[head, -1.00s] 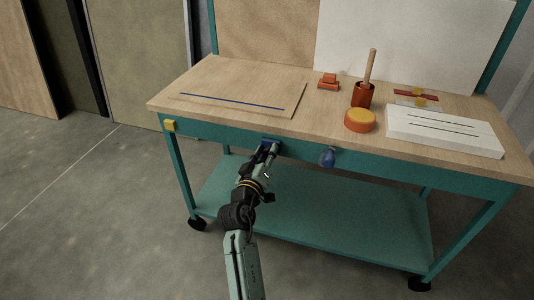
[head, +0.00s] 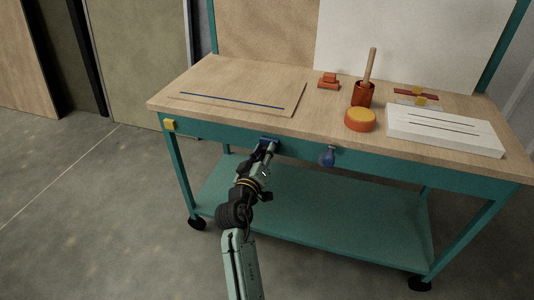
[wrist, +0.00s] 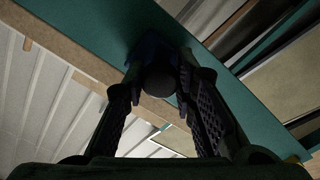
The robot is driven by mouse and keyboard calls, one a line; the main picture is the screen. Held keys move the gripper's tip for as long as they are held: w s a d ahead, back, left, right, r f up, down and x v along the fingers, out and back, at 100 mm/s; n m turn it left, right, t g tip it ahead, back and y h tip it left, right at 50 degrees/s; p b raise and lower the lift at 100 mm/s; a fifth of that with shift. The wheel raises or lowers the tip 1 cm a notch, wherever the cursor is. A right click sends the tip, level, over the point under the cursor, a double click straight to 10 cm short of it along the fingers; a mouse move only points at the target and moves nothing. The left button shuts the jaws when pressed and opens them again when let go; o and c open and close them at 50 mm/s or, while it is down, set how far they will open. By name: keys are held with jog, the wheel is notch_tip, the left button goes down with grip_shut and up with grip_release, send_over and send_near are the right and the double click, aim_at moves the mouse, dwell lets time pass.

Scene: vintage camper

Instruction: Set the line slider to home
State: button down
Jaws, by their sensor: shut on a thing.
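A blue piece (head: 269,140) sits on the teal front rail of the workbench, below the tabletop edge. I take it to be the slider. In the wrist view a dark rounded knob (wrist: 160,79) stands out from the rail, with a dark blue part (wrist: 148,47) behind it. My gripper (head: 265,149) is at the blue piece, and in the wrist view its two fingers (wrist: 158,92) close on the knob from both sides. The fingers and shadow hide part of the knob. No home mark can be made out.
A yellow block (head: 169,125) is at the rail's left end. A blue knob (head: 328,156) hangs right of my gripper.

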jog(key=w+a+b, duration=0.2)
jog(key=a+b, duration=0.1)
jog(key=a, duration=0.4)
jog(key=w+a+b, duration=0.3)
jog(key=a+b, duration=0.1)
jog(key=a, duration=0.4)
jog(key=w+a+b, duration=0.2)
jog(key=a+b, duration=0.1)
jog(key=a, duration=0.5)
jog(key=shift+w+a, duration=0.15)
jog(key=shift+w, duration=0.1)
jog(key=shift+w+a+r+b, duration=0.1)
jog(key=shift+w+a+b, duration=0.05)
jog(key=shift+a+b, duration=0.3)
jog(key=shift+a, duration=0.1)
jog(key=c, duration=1.5)
grip_release()
jog(key=shift+a, duration=0.1)
jog(key=shift+o, duration=1)
jog(key=v, duration=1.2)
